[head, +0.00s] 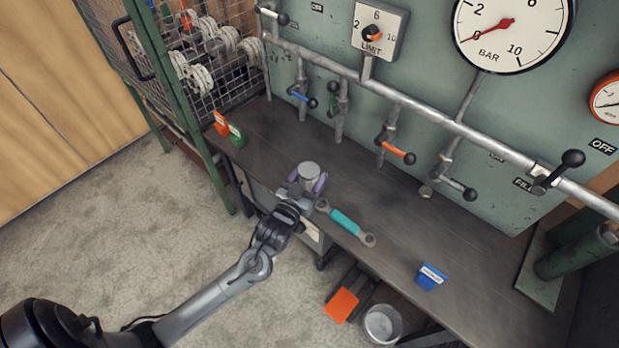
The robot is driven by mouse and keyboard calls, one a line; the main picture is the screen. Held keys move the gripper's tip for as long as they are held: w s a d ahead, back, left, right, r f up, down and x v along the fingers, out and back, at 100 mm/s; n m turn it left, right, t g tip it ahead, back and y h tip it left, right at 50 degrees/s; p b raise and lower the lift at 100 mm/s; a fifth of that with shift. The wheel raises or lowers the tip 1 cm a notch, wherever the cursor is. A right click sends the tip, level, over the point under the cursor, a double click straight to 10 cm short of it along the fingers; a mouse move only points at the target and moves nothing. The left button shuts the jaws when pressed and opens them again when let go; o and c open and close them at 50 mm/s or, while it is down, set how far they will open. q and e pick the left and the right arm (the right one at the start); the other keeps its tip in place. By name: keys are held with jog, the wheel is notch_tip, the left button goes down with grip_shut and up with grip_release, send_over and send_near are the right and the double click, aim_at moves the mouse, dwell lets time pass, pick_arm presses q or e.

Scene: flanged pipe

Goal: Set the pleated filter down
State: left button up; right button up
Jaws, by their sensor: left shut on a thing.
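The pleated filter, a short grey cylinder with a flat round top (308,171), is near the front edge of the dark workbench (385,210). My left gripper (307,182) is shut on it, with purple-tipped fingers on either side. The filter looks upright. I cannot tell whether its base touches the bench, because the gripper hides its lower part. My right gripper is not in view.
A wrench with a teal handle (346,222) lies just right of the gripper. Orange (221,123) and green (237,136) tags stand at the bench's left end, a blue block (430,276) at the right. Valved pipes (400,97) run along the back panel.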

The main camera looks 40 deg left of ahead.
pick_arm(q)
jog(key=o, duration=1.1)
jog(key=shift+f, duration=0.1)
